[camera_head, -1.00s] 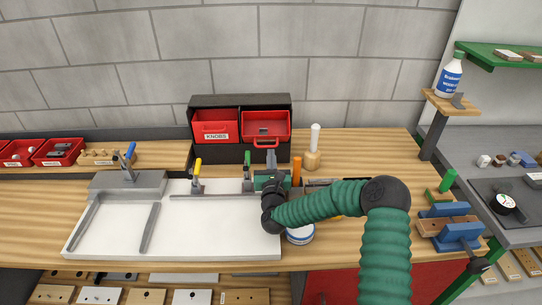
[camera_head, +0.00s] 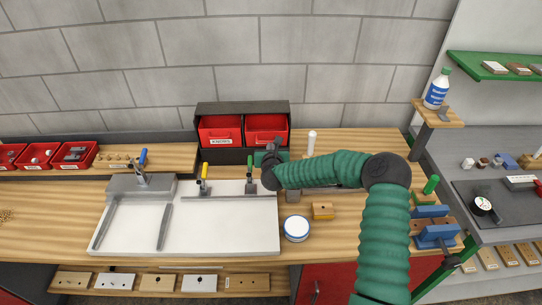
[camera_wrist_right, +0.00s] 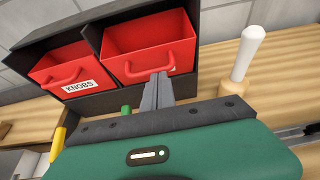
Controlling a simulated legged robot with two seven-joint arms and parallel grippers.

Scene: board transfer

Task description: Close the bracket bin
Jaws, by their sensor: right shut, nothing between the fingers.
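The bracket bin is the right red bin (camera_head: 267,123) in the black cabinet (camera_head: 240,107); it also shows in the right wrist view (camera_wrist_right: 165,45). Its front looks nearly level with the left bin's in the head view; I cannot tell if it is fully in. My right gripper (camera_head: 275,146) is shut and empty in front of this bin. In the right wrist view its fingertips (camera_wrist_right: 158,78) overlap the bin's lower front by the handle; I cannot tell whether they touch. My left gripper is out of view.
The left red bin (camera_head: 220,126) has a KNOBS label. A white-handled tool (camera_head: 311,142) stands right of the cabinet. Toggle clamps with yellow (camera_head: 204,171) and green (camera_head: 250,161) handles stand on the white board fixture (camera_head: 230,230). A round white tin (camera_head: 296,229) sits in front.

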